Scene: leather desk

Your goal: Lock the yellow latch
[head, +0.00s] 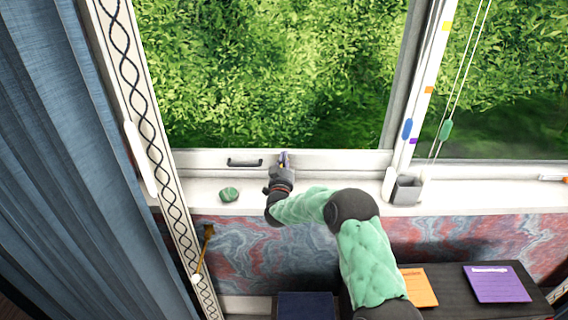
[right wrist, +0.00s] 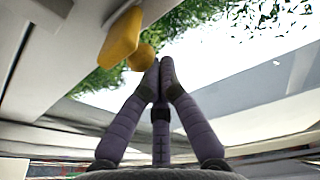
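The yellow latch (right wrist: 122,40) shows in the right wrist view, on the white window frame at the upper left, with a rounded knob at its lower end. My right gripper (right wrist: 159,72) is shut, its purple-grey fingertips together just right of and below the latch's knob. Nothing shows between the fingers; whether they touch the knob I cannot tell. In the head view the right gripper (head: 283,160) is at the bottom rail of the window, right of the dark handle, and largely hides the latch. My left gripper is not in view.
A dark handle (head: 245,162) is on the window's bottom rail. A green stone (head: 229,194) lies on the white sill (head: 470,194), and a small grey box (head: 406,189) stands farther right. A blue curtain (head: 70,180) hangs at the left.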

